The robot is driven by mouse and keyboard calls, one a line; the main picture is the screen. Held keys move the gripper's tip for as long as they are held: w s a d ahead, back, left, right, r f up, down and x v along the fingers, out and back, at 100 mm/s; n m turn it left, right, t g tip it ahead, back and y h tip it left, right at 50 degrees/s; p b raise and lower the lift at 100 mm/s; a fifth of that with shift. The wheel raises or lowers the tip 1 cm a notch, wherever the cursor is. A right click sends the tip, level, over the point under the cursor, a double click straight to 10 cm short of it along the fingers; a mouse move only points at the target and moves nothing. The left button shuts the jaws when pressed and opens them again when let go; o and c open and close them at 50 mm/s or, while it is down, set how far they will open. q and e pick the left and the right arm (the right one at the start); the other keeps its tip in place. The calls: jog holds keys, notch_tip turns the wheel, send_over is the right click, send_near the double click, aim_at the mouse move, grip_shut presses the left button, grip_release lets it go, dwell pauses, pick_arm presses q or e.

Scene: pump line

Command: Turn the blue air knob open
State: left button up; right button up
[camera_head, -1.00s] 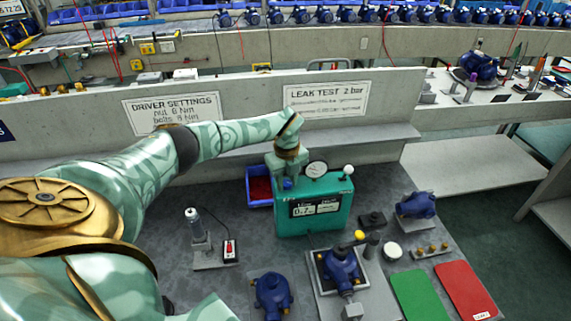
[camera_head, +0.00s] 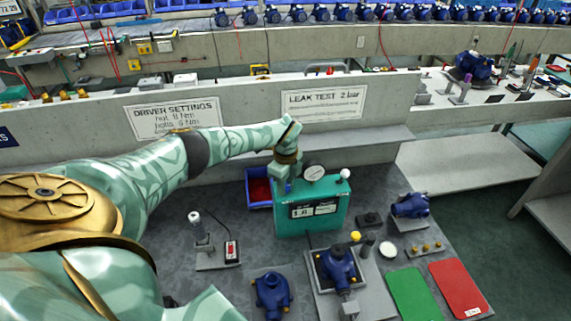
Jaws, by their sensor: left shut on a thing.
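The teal leak tester (camera_head: 312,216) stands on the grey bench. It has a lit display, a round white gauge (camera_head: 314,172) and a white ball-topped lever (camera_head: 345,175) on top. My left gripper (camera_head: 281,180) points down at the tester's top left corner and is shut on the blue air knob (camera_head: 287,187). Only a small bit of the knob shows; the fingers hide the rest. The display seems to read about 1.8. My right gripper is not in view.
A blue bin (camera_head: 258,187) with red contents sits behind left of the tester. A driver stand (camera_head: 202,237) is at left. A blue pump (camera_head: 337,266) sits in a fixture in front, beside green (camera_head: 412,294) and red (camera_head: 461,288) mats. A low wall with signs stands behind.

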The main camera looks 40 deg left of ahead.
pick_arm(q)
jog(key=shift+r, duration=0.1)
jog(key=o, duration=1)
notch_tip(320, 180, up, 16)
jog(key=shift+r+p, duration=0.1)
jog(key=shift+p, duration=1.1)
